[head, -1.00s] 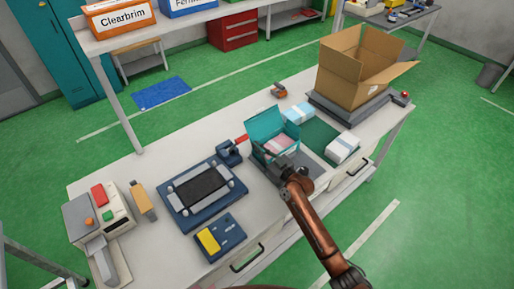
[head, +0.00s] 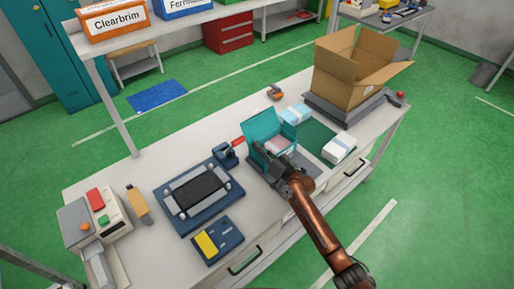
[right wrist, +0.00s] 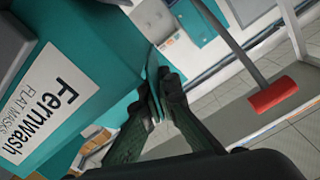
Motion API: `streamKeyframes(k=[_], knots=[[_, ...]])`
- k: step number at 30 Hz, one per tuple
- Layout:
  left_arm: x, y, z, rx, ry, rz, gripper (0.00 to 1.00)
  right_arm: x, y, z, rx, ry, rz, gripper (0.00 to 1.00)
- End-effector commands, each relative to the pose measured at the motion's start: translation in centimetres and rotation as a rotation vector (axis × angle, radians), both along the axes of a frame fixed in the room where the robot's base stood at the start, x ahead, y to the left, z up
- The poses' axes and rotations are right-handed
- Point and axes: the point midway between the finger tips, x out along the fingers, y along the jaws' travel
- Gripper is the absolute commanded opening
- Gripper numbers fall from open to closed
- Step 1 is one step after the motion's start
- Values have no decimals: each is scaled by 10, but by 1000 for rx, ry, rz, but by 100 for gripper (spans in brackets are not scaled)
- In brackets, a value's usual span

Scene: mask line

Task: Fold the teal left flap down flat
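The teal mask box (head: 268,151) stands open on the table, with a tall teal panel (head: 262,127) raised at its back and pale pink and white contents (head: 279,145) inside. My right gripper (head: 260,152) is at the box's left side. In the right wrist view, the box wall (right wrist: 85,60) carries a white Fernwash label (right wrist: 42,103). A narrow teal flap (right wrist: 152,82) stands edge-on at my right fingertips (right wrist: 160,85), which are close together. Whether they pinch it or only touch it is unclear. The arm hides part of the box. My left gripper is out of view.
A red-tipped tool (head: 237,141) on a blue stand is close left of the box; its red end (right wrist: 273,94) shows in the wrist view. A blue fixture (head: 199,193) lies further left. White packs (head: 339,147) and an open carton (head: 352,75) are at right.

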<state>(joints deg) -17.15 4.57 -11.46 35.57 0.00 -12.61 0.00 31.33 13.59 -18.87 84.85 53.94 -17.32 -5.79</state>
Motion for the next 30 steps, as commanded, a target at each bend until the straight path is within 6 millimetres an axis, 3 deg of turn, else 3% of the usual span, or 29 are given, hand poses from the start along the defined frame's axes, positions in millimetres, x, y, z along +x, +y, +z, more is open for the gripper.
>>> streamKeyframes(k=[14,22,30], knots=[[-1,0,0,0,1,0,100,0,-2,-1,14,13,-1,0],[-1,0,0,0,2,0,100,0,-1,-1,14,12,0,18],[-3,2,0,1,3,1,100,0,-1,-1,14,11,0,20]])
